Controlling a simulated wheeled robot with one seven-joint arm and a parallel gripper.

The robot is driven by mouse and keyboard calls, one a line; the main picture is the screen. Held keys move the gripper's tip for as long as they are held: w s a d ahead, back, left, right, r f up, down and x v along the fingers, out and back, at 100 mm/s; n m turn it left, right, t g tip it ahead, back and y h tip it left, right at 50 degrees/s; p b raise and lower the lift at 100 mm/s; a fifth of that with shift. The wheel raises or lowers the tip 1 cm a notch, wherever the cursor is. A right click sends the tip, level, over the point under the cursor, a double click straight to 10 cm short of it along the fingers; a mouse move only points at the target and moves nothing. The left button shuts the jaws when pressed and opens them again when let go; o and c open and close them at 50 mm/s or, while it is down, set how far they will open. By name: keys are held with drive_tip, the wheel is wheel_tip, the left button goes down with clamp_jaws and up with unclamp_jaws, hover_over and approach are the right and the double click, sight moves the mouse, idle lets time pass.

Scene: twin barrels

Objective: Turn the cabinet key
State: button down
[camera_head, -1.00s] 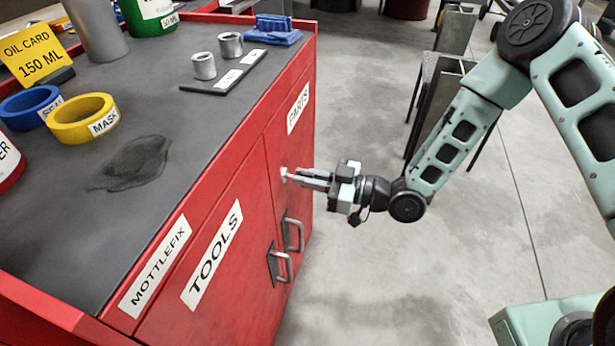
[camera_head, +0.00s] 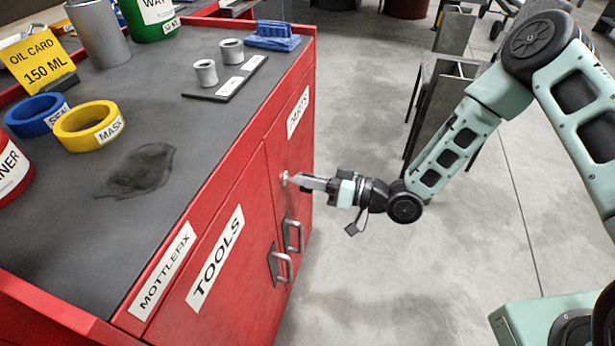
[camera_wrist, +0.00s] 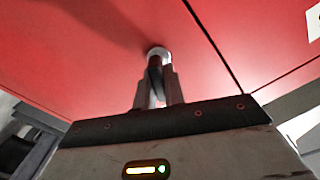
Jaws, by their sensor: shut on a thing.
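The red cabinet (camera_head: 240,180) stands at the left in the head view, with doors labelled TOOLS and PARTS. My gripper (camera_head: 302,180) reaches the PARTS door at the lock from the right. In the wrist view my gripper (camera_wrist: 158,98) is shut on the key (camera_wrist: 155,62), which sits at the round lock on the red door. The fingers hide most of the key. The lock's pale ring (camera_head: 285,177) shows just beyond the fingertips in the head view.
Two door handles (camera_head: 293,233) stick out below the lock. The floor (camera_head: 400,280) right of the cabinet is clear.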

drive_tip(key=m, duration=0.6)
drive_tip(key=shift+w+f+p, duration=0.1)
drive_tip(key=shift+f+p, duration=0.05)
drive_tip(key=shift+p, duration=0.25)
drive_tip(key=m, duration=0.5)
drive_tip(key=shift+f+m, duration=0.15)
drive_tip(key=shift+m, duration=0.25)
drive_tip(key=c, duration=1.5)
unclamp_jaws()
drive_tip(key=shift+d, duration=0.1)
drive_tip(key=p+v, duration=0.1)
drive_tip(key=v, duration=1.6)
drive_tip(key=shift+d, duration=0.15)
